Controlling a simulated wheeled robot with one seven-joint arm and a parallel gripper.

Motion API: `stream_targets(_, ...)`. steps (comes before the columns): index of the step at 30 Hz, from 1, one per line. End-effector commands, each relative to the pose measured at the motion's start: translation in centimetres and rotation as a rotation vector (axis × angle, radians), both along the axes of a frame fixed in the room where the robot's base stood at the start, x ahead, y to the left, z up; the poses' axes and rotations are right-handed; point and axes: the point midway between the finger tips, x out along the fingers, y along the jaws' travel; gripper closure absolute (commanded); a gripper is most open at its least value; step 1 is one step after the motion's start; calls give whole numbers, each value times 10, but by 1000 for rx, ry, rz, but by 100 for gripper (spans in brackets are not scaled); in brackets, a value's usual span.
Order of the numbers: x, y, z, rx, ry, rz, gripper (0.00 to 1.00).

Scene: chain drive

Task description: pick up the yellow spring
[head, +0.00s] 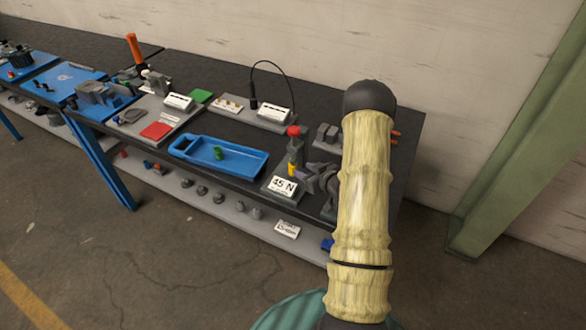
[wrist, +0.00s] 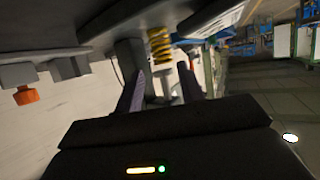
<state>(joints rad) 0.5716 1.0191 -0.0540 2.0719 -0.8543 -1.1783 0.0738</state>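The yellow spring (head: 292,169) stands on a small grey stand (head: 297,150) with a red knob on top, just behind a "45 N" sign (head: 283,185). Its coils show clearly in the wrist view (wrist: 159,46), a little beyond my fingertips and roughly in line with the gap between them. My gripper (head: 308,174) is just right of the spring in the head view. In the wrist view its two purplish fingers (wrist: 161,80) are apart with nothing held between them. My arm hides part of the bench's right end.
A blue tray (head: 243,168) with a green cylinder (head: 219,153) lies left of the stand. A grey fixture (head: 328,137) stands behind, near my arm. Grey boards with a black cable (head: 270,63) are at the back. A lower shelf (head: 190,205) holds small parts.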

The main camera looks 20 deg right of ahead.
Motion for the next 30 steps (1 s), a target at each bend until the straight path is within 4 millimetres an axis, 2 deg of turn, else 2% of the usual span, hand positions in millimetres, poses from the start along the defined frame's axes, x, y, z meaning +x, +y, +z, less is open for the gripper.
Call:
stream_targets(9, 37, 13, -13, 0, 0, 3, 61)
stream_targets(12, 42, 14, -17, 1, 0, 2, 61)
stream_targets(28, 43, 13, -18, 0, 0, 1, 61)
stream_targets(30, 43, 13, -18, 0, 0, 1, 73)
